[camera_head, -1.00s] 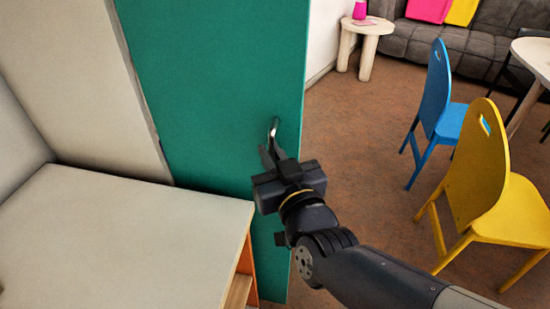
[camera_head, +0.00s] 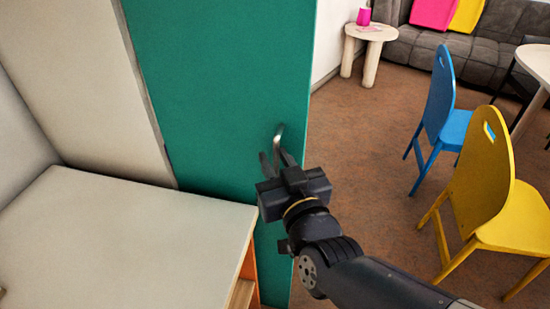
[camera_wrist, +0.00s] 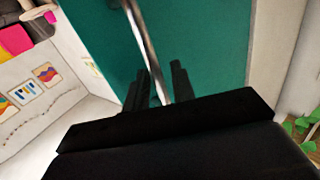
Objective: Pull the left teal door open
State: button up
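The teal door (camera_head: 215,90) stands upright left of centre in the head view, with the room's floor beyond its right edge. It also fills the top middle of the wrist view (camera_wrist: 205,45). Its metal bar handle (camera_head: 279,134) is near the right edge. In the wrist view the handle (camera_wrist: 143,35) runs down between my two fingers. My gripper (camera_head: 276,157) is at the handle's lower part, fingers spread either side of it. In the wrist view the gripper (camera_wrist: 160,85) shows gaps beside the bar. Whether a finger touches it is unclear.
A pale table or cabinet top (camera_head: 110,240) is close to the door at lower left. A yellow chair (camera_head: 485,185) and a blue chair (camera_head: 440,110) stand at right. Brown floor (camera_head: 370,165) is clear between door and chairs.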

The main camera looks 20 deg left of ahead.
jog(key=p+v, duration=0.2)
jog(key=v, duration=0.8)
jog(key=shift+s+p, duration=0.15)
jog(key=shift+p, duration=0.2)
jog(key=b+x, duration=0.2)
jog(key=x, duration=0.8)
jog(key=shift+w+a+b, duration=0.15)
jog(key=shift+w+b, duration=0.2)
jog(key=shift+b, duration=0.05)
